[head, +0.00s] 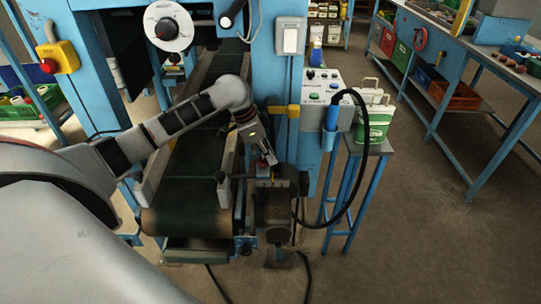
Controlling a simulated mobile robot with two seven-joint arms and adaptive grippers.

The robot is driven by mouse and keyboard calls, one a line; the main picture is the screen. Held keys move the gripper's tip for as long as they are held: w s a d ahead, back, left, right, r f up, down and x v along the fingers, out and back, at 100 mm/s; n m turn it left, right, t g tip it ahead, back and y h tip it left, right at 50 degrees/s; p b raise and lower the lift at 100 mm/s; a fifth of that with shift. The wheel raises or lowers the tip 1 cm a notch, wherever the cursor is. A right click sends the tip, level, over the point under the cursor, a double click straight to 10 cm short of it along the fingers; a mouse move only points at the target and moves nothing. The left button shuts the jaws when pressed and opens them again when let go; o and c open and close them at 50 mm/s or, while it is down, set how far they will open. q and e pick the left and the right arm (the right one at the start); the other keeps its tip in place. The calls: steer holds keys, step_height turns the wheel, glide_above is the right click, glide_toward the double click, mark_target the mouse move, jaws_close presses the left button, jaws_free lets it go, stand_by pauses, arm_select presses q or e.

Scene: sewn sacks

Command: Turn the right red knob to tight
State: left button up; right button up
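My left gripper (269,156) hangs over the right side of the conveyor's front end, fingers pointing down. My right gripper is not in view.
The conveyor belt (188,192) runs back under the blue machine frame. A motor (273,214) sits below the gripper. To the right are a control box (322,97), a looped black cable (364,150) and a small stand with a green-and-white container (376,122).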

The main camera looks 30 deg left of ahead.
arm_select(q)
steer(key=o, duration=0.5)
steer(key=shift+s+a+f, duration=0.25)
steer(key=shift+s+f, duration=0.05)
steer(key=shift+f, duration=0.1)
steer(key=shift+c, duration=0.2)
steer(key=shift+a+r, duration=0.1)
steer(key=shift+w, duration=0.1)
steer(key=shift+r, duration=0.45)
steer(key=v, duration=1.1)
steer(key=shift+r, duration=0.1)
